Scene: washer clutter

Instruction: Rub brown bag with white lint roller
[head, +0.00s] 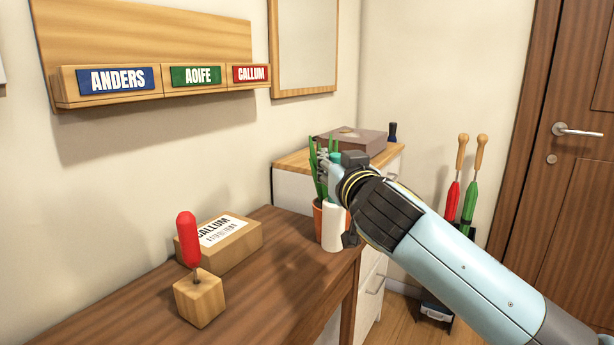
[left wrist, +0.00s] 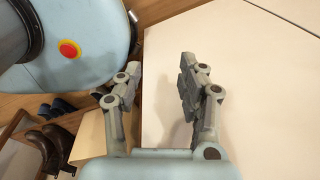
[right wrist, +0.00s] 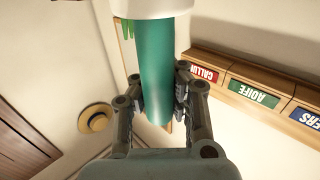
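The white lint roller (head: 335,228) has a white cylinder and a teal handle. It is upright, white end down, beside the potted plant in the head view. My right gripper (head: 338,172) is around its handle. In the right wrist view the teal handle (right wrist: 156,70) fills the gap between the fingers (right wrist: 158,92), with the white roller (right wrist: 150,8) at the top edge. My left gripper (left wrist: 160,65) shows only in the left wrist view, open and empty. I see no clear brown bag; a brown box-like thing (head: 365,143) lies on the cabinet.
The wooden desk (head: 275,295) holds a cardboard parcel (head: 235,247), a red-handled tool in a wooden block (head: 199,300) and a plant in a terracotta pot (head: 317,215). Red and green tools (head: 468,195) stand by the door (head: 570,200). Boots (left wrist: 48,145) show in the left wrist view.

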